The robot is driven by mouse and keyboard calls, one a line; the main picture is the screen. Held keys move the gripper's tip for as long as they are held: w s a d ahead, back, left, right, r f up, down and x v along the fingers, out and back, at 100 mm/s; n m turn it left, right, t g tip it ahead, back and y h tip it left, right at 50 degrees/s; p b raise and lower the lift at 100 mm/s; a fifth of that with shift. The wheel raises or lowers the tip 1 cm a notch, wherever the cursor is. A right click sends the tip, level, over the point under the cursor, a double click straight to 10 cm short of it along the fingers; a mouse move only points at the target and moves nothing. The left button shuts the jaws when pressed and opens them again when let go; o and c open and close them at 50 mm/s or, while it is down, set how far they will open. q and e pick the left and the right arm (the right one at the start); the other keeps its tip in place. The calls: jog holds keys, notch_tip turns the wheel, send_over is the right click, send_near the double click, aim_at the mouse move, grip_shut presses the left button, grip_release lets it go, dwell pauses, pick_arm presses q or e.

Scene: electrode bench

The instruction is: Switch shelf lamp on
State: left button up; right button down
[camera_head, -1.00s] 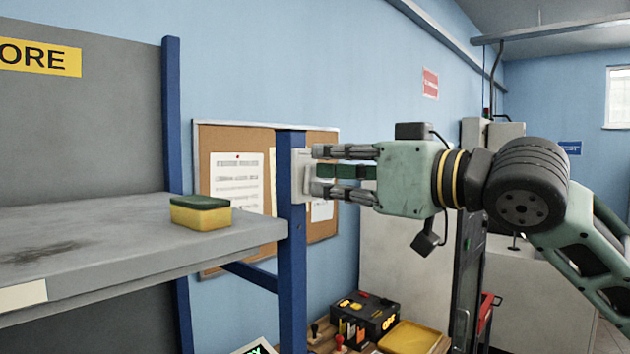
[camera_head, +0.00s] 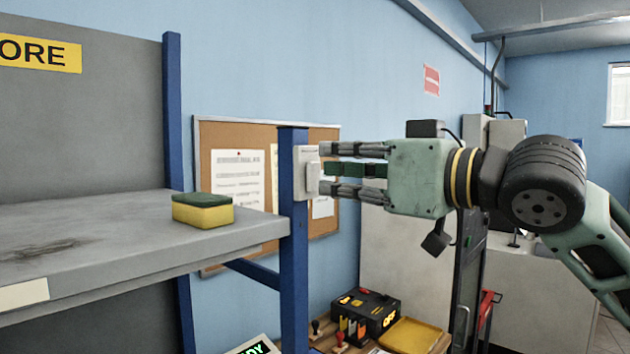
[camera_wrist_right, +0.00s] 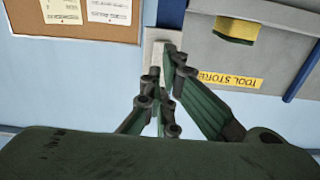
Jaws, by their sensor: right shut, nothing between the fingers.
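The white switch plate (camera_head: 300,158), with a raised rocker (camera_head: 313,180), is fixed to the blue shelf post (camera_head: 292,250). The rocker's lower part seems to stand out; I cannot tell its on or off state for sure. My right gripper (camera_head: 323,169) is shut and empty, pointing left at the switch, with its fingertips very close to the rocker. I cannot tell whether they touch. In the right wrist view the switch plate (camera_wrist_right: 151,52) lies just beyond the fingertips, partly hidden by them. No lamp can be made out. My left gripper is not in view.
The grey shelf (camera_head: 110,235) carries a yellow and green sponge (camera_head: 202,212) near its right end. A cork board (camera_head: 230,138) hangs behind the post. Below are a black box (camera_head: 366,313) and a yellow tray (camera_head: 410,337). The air right of the post holds my right arm.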

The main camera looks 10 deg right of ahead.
jog(key=v, duration=0.6)
dwell(0.3)
